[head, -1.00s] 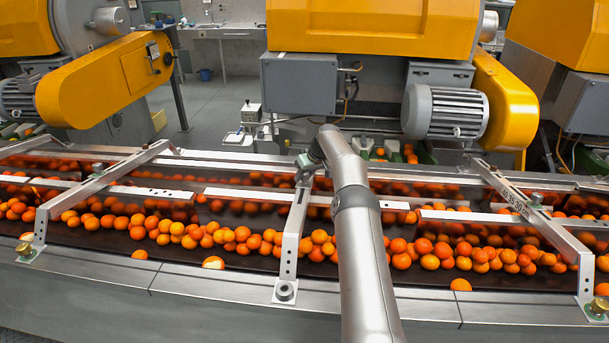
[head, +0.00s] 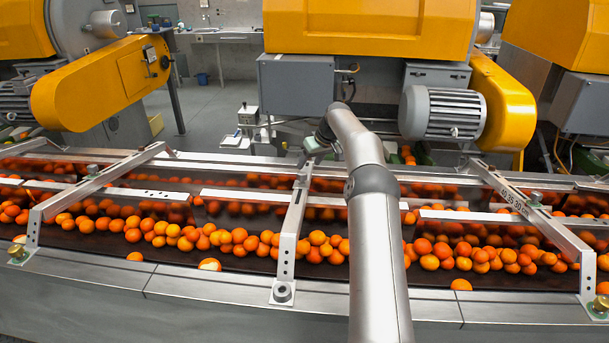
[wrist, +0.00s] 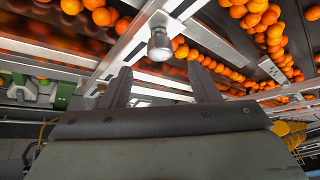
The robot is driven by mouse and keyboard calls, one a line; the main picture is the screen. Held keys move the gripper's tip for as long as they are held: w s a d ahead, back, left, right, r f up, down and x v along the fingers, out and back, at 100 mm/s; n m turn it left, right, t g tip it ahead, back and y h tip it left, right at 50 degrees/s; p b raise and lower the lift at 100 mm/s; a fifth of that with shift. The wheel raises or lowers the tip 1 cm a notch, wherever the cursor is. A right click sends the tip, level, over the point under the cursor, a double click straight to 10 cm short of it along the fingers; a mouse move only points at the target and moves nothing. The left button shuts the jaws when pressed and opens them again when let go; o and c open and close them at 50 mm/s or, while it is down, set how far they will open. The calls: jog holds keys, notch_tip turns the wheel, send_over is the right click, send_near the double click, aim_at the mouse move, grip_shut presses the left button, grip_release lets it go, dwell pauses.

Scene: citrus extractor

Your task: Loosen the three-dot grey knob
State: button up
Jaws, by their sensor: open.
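In the wrist view a grey, rounded knob (wrist: 160,46) sits on a metal bar of the conveyor frame, beyond my fingertips and roughly centred between them. I cannot make out any dots on it. My gripper (wrist: 162,84) is open, with one finger on each side and nothing between them. In the head view my gripper (head: 310,150) is small, at the far upper end of the middle crossbar (head: 296,215), and I cannot tell a knob apart there. Another grey knob (head: 283,292) sits at that crossbar's near foot; its dots are not readable either.
Oranges (head: 440,255) fill the conveyor below the crossbars. A left crossbar (head: 100,188) and a right crossbar (head: 530,212) have brass-coloured knobs at their near feet. Yellow machines, a grey box (head: 297,84) and a grey motor (head: 443,113) stand behind the conveyor.

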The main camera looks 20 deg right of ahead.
jog(key=v, duration=0.9)
jog(key=shift+b, duration=0.4)
jog(key=shift+a, duration=0.1)
jog(key=s+a+r+g+h, duration=0.1)
jog(key=s+a+r, duration=0.1)
jog(key=s+a, duration=0.65)
jog(key=s+a+r+g+h, duration=0.15)
jog(key=s+a, duration=0.45)
jog(key=a, duration=0.6)
jog(key=s+a+f, duration=0.2)
jog(key=s+f, duration=0.1)
jog(key=s, duration=0.8)
jog(key=s+a+f+m+g, duration=0.1)
jog(key=s+a+f, duration=0.1)
jog(key=s, duration=0.9)
jog(key=s+a+f, duration=0.2)
jog(key=s+f, duration=0.2)
jog(key=s, duration=0.7)
jog(key=shift+a+m+g, duration=0.3)
jog(key=shift+g, duration=0.05)
